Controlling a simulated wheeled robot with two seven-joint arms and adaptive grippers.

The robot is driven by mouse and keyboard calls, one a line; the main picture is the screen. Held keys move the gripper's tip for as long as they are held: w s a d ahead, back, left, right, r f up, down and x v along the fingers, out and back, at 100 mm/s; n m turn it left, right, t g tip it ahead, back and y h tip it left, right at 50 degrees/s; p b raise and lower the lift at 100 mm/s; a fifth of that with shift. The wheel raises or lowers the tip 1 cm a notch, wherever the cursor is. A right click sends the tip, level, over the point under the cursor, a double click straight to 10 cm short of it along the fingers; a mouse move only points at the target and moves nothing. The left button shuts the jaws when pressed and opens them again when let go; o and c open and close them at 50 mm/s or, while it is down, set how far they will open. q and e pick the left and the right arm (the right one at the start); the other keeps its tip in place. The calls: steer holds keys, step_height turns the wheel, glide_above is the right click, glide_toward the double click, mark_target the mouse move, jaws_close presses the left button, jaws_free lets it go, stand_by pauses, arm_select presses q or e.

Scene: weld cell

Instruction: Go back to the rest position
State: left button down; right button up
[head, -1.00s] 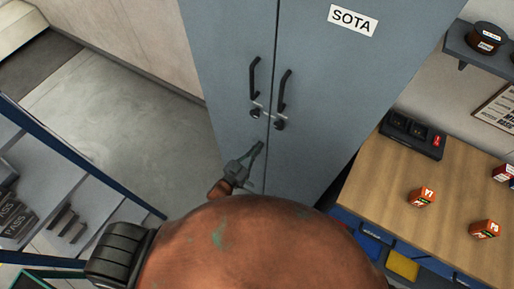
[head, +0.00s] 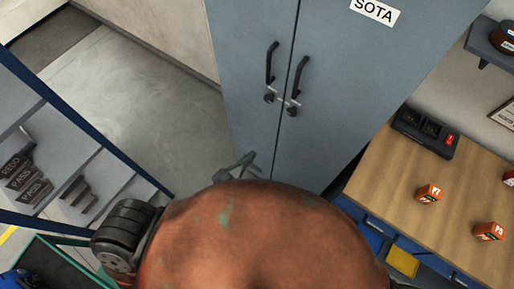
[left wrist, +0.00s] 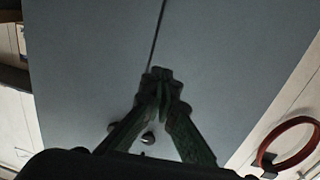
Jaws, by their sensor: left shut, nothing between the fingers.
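My left gripper (head: 246,160) shows just above my orange arm link in the head view, in front of the lower part of the grey cabinet (head: 330,90). In the left wrist view its fingers (left wrist: 160,78) are together, with nothing between them. The cabinet's two doors are closed, with dark handles (head: 299,76) and round knobs below them. In the left wrist view the cabinet front (left wrist: 90,60) fills the background, apparently apart from the fingertips. My right gripper does not show.
A wooden workbench (head: 400,180) on the right holds a black charger (head: 423,132) and small orange boxes (head: 429,193). A shelf rack (head: 100,165) with dark labelled blocks stands at left. Grey floor (head: 150,90) is open between rack and cabinet. A red ring (left wrist: 288,143) shows in the left wrist view.

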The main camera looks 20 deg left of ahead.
arm_select(q)
steer(key=shift+s, duration=0.2)
steer(key=s+a+f+n+g+y, duration=0.1)
steer(key=s+a+f+g+y, duration=0.2)
steer(key=f, duration=0.9)
steer(key=s+a+f+g+y+b, duration=0.15)
steer(key=s+a+f, duration=0.35)
steer(key=f, duration=0.7)
steer(key=s+a+f+n+g+y+p, duration=0.1)
steer(key=s+a+f+g, duration=0.25)
steer(key=f, duration=0.75)
steer(key=s+a+f+g, duration=0.2)
steer(key=s+f, duration=0.3)
steer(key=s, duration=0.3)
steer(key=s+a+f+n+g+y+b, duration=0.1)
steer(key=s+a+f+g, duration=0.1)
steer(key=s+f, duration=0.3)
steer(key=s+a+f+g+y, duration=0.1)
steer(key=s+f, duration=0.4)
steer(key=s, duration=0.7)
steer(key=shift+s+a+f+g, duration=0.3)
steer(key=shift+a+g, duration=0.4)
steer(key=shift+g, duration=0.5)
steer(key=shift+w, duration=0.1)
